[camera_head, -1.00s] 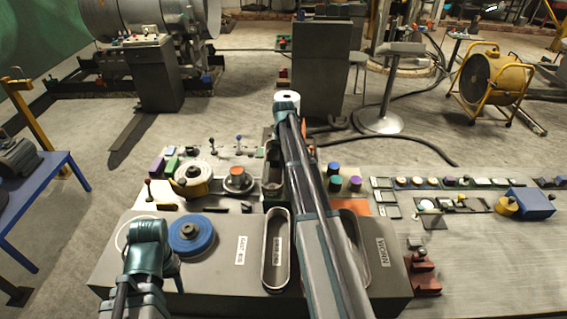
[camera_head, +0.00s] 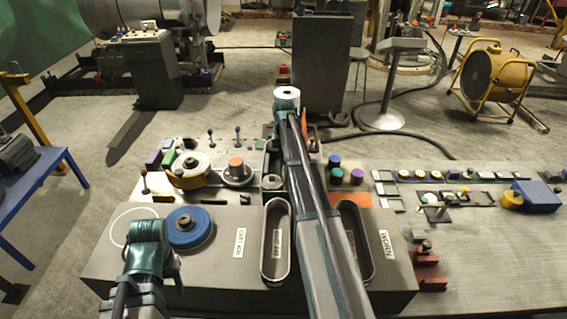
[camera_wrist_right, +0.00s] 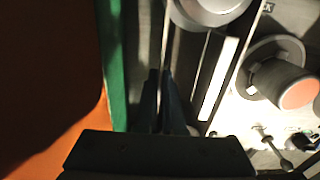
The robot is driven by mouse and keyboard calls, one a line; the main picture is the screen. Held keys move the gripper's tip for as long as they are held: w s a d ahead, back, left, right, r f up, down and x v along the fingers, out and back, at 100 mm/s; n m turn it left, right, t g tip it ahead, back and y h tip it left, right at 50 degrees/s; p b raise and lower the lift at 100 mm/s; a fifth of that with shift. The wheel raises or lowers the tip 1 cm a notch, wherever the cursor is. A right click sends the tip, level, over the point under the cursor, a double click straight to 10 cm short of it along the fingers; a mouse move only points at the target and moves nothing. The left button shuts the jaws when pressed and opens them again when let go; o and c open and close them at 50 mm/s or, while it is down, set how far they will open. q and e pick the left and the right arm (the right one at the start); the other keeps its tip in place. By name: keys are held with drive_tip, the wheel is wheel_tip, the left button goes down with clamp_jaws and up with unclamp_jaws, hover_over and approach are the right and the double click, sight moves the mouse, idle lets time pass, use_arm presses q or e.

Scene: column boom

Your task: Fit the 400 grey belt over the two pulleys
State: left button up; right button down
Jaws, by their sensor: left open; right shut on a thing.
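My right gripper (camera_wrist_right: 168,112) is shut on a thin grey belt (camera_wrist_right: 165,50) in the right wrist view. Two belt strands run from the fingers up past a round grey pulley (camera_wrist_right: 210,8); how they seat on it is cut off by the frame. In the head view that pulley (camera_head: 272,186) stands left of my right arm, whose wrist (camera_head: 287,95) hides the fingers and anything below them. The other pulley is not clearly visible. My left gripper (camera_head: 149,238) is open and empty, over the left part of the near console beside a blue disc (camera_head: 190,229).
A grey knob with an orange cap (camera_head: 236,162) and a yellow-rimmed reel (camera_head: 190,168) stand left of the pulley. The near console (camera_head: 225,275) has oblong belt recesses, one labelled WORN.

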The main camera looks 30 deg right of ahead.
drive_tip(key=shift+f, duration=0.15)
idle(0.4)
drive_tip(key=c, duration=0.5)
unclamp_jaws()
drive_tip(key=shift+c, duration=0.2)
wheel_tip(320, 180, up, 8)
drive_tip(key=p, duration=0.7)
drive_tip(key=shift+f, duration=0.15)
drive_tip(key=shift+s+a+f, duration=0.1)
drive_tip(key=shift+f, duration=0.05)
idle(0.5)
